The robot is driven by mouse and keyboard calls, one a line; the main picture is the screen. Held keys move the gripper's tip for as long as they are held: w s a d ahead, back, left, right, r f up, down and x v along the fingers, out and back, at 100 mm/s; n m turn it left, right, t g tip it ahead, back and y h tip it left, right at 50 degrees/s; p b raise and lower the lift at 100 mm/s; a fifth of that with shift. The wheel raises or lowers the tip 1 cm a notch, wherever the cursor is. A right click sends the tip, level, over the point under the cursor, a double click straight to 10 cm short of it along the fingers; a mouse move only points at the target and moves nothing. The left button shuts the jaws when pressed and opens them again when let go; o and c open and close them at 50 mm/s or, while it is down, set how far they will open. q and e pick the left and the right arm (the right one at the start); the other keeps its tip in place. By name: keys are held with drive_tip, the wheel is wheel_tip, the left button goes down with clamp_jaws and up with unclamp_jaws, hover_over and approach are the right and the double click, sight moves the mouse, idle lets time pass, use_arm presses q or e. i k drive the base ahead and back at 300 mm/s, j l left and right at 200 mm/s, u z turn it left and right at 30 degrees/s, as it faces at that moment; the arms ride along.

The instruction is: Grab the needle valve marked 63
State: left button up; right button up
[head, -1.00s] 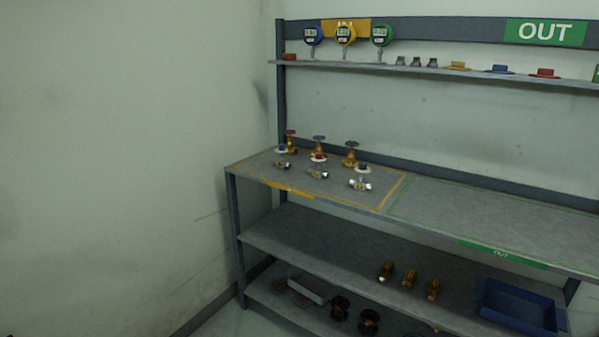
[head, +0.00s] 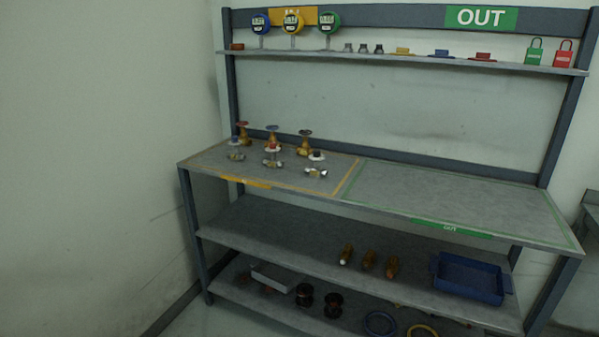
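Several valves stand in the yellow-outlined area on the left of the bench top (head: 410,192). The front row holds three small silver valves with white discs: a left one with a blue top (head: 236,150), a middle one with a red top (head: 272,157) and a right one with a dark top (head: 316,166). Behind them stand brass valves with handwheels: red (head: 242,130), blue (head: 273,137) and dark (head: 304,142). Any number markings are too small to read, so I cannot tell which valve is marked 63. Neither of my grippers is in view.
The green-outlined right half of the bench is clear. Gauges (head: 293,24), caps and padlocks (head: 563,53) line the upper shelf. Below are brass fittings (head: 369,260), a blue tray (head: 470,278) and rings (head: 380,323). A wall (head: 90,150) closes off the left.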

sight(316, 170)
drive_tip(key=i+j+z, duration=0.15)
drive_tip(key=z, duration=0.25)
drive_tip(key=i+j+z, duration=0.2)
drive_tip(key=z, duration=0.2)
drive_tip(key=i+j+z, duration=0.15)
drive_tip(key=j+z, duration=0.25)
drive_tip(key=l, duration=0.1)
